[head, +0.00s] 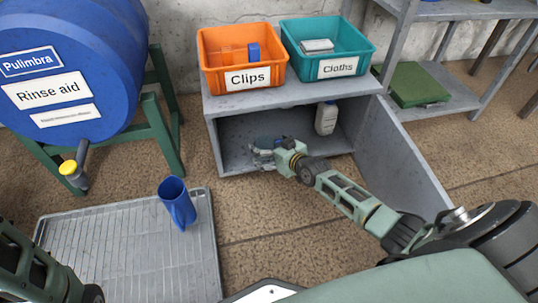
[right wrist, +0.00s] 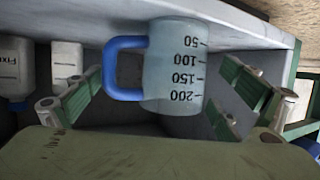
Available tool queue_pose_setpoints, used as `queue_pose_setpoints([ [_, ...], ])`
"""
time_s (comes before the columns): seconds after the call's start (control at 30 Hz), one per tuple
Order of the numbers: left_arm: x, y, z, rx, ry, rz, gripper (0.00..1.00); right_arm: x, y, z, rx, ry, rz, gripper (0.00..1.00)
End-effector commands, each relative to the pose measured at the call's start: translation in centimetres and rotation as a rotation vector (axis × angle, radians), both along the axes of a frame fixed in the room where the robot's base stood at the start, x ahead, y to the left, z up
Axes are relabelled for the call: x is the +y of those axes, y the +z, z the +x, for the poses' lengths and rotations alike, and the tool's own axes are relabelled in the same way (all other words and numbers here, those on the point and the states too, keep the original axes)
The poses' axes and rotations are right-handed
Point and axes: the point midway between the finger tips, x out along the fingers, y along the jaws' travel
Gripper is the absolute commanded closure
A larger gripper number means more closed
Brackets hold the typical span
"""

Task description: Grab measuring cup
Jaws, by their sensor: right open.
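The measuring cup (right wrist: 174,65) is clear with a blue handle and black marks from 50 to 200. The right wrist view shows it upside down, on the grey cabinet shelf.
A white bottle (head: 326,118) stands inside the cabinet (head: 236,103), whose door (head: 408,165) is open at right. Orange (head: 242,60) and teal (head: 328,50) bins sit on top. A blue container (head: 177,204) stands on the grey tray (head: 125,255) below a blue barrel (head: 75,65).

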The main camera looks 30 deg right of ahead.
Motion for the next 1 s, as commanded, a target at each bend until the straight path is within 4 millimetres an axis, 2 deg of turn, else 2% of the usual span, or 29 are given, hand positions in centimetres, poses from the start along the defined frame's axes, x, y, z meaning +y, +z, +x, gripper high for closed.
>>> queue_pose_setpoints([
  [0.03,0.00,-0.53,0.00,0.000,0.000,0.000,0.60,0.05,-0.34,0.37,0.000,0.000,0.000,0.04],
  [0.33,-0.01,-0.42,-0.01,0.000,0.000,0.000,0.60,0.10,-0.18,0.53,0.002,0.001,0.000,0.05],
  [0.8,-0.02,-0.44,-0.02,-0.001,0.000,0.001,0.60,0.08,-0.20,0.52,0.001,0.000,0.000,0.46],
  [1.0,-0.02,-0.42,0.00,0.000,-0.001,0.001,0.60,0.08,-0.16,0.52,0.001,0.000,0.000,0.47],
])
